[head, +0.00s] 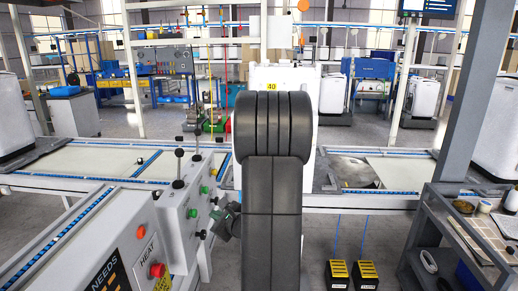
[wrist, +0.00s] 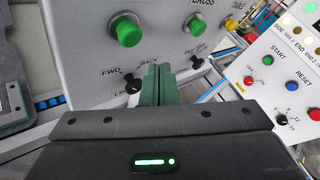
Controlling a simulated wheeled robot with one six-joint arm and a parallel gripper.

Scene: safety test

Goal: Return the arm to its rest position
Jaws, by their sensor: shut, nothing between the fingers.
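My gripper (wrist: 158,80) is shut and empty; its two dark green fingers meet in the middle of the wrist view. The fingertips are in front of a grey control panel (wrist: 85,35), close to a black selector knob (wrist: 132,83) marked FWD and BACK. I cannot tell whether they touch the panel. In the head view my dark arm stands in the middle, and the greenish gripper (head: 227,220) shows at its left side, partly hidden by the arm, beside the grey control box (head: 180,222).
Green push buttons (wrist: 125,30) sit above the fingers. A second panel (wrist: 285,40) with START and RESET buttons is at the right. In the head view, a HEAT box (head: 120,245) is front left, a shelf cart (head: 455,235) right, and yellow-black pedals (head: 352,274) on the floor.

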